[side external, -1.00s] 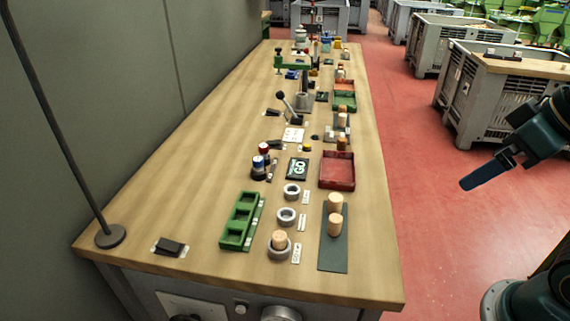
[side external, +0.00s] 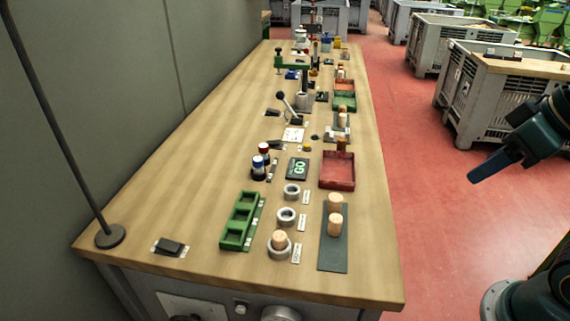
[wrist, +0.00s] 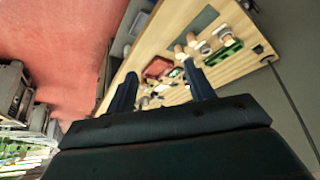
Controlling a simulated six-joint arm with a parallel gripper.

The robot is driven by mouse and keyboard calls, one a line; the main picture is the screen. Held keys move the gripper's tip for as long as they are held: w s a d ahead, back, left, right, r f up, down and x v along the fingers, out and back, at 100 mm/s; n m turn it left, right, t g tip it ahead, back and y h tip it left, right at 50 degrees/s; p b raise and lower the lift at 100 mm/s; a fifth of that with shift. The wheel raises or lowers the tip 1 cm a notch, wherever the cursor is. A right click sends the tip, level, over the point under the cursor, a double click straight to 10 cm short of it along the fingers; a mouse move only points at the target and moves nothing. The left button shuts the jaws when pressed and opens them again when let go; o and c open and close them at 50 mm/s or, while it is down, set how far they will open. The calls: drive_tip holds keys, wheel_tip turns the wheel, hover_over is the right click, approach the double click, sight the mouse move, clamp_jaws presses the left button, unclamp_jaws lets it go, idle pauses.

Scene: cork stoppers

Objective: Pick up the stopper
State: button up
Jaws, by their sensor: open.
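Two pale cork stoppers stand upright on a dark mat (side external: 333,255) near the bench's front right: a rear one (side external: 335,201) and a front one (side external: 335,226). Another stopper (side external: 279,239) sits in a grey ring (side external: 278,250) to their left. My gripper (side external: 485,172) is off the bench's right side, above the red floor, well apart from every stopper. In the wrist view my gripper (wrist: 162,88) shows its two dark fingers spread with nothing held between them; the stoppers on the mat (wrist: 207,18) appear small and distant there.
Two empty grey rings (side external: 287,216) lie behind the filled one. A green slotted holder (side external: 240,222) is left of them, and a red tray (side external: 338,171) lies behind the mat. More fixtures crowd the far bench. The bench's left side is largely clear. Grey crates (side external: 500,95) stand across the aisle.

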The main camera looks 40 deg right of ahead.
drive_tip(key=w+a+n+g+y, duration=0.2)
drive_tip(key=w+a+n, duration=0.5)
drive_tip(key=w, duration=0.5)
drive_tip(key=w+a+f+n+g+y, duration=0.2)
drive_tip(key=w+a+f+n, duration=0.5)
drive_tip(key=w+a+f, duration=0.2)
drive_tip(key=shift+w+a+f, duration=0.4)
drive_tip(key=shift+w+a, duration=0.3)
drive_tip(key=shift+a, duration=0.1)
drive_tip(key=shift+f, duration=0.15)
hover_over(281, 235)
drive_tip(key=d, duration=0.2)
drive_tip(key=shift+s+f, duration=0.15)
drive_tip(key=shift+f, duration=1.8)
drive_tip(key=shift+s+f, duration=0.15)
drive_tip(key=shift+f, duration=1.75)
drive_tip(key=shift+x, duration=2.6)
